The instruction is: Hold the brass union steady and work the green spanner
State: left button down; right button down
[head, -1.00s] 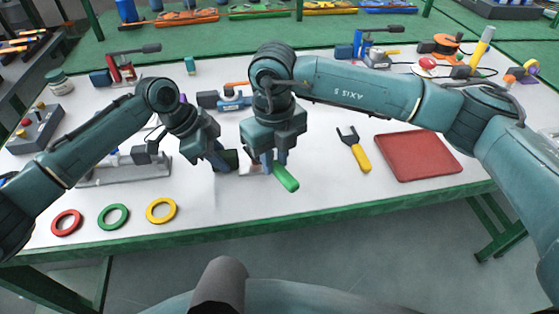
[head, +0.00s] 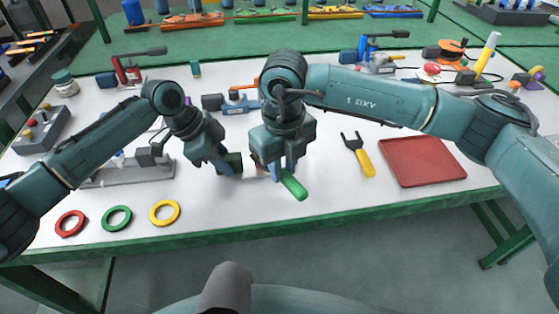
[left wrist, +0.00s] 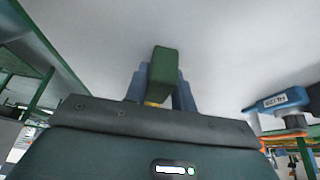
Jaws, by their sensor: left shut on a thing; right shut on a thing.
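My left gripper (head: 228,168) is low over the white table, shut on a piece with a dark green block (head: 233,161). In the left wrist view the block (left wrist: 163,75) stands between the blue fingers (left wrist: 158,92). A small strip of brass (left wrist: 152,104), seemingly the brass union, shows below it; the rest is hidden. My right gripper (head: 284,170) is shut on the green spanner (head: 294,187), close to the right of the left gripper. Its green handle points down and right; its head is hidden, so I cannot tell whether it touches the union.
A yellow-handled spanner (head: 358,155) and a red tray (head: 422,160) lie to the right. Red (head: 71,223), green (head: 117,218) and yellow (head: 165,213) rings lie front left. A blue clamp-like fitting (head: 231,103) stands behind the grippers.

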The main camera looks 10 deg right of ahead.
aim_at(295, 186)
jog(key=shift+n, duration=0.3)
jog(key=shift+s+d, duration=0.3)
jog(key=shift+s, duration=0.3)
jog(key=shift+s+d, duration=0.25)
jog(key=shift+s, duration=0.4)
jog(key=shift+s+d, duration=0.3)
jog(key=shift+s, duration=0.3)
jog(key=shift+r, duration=0.1)
jog(key=shift+r, duration=2.4)
jog(key=shift+s+d+f+m, duration=0.25)
jog(key=shift+s+f, duration=0.25)
jog(key=shift+s, duration=0.15)
jog(key=shift+s+d+f+m, duration=0.15)
jog(key=shift+s+d+f, duration=0.1)
jog(key=shift+s+f, duration=0.3)
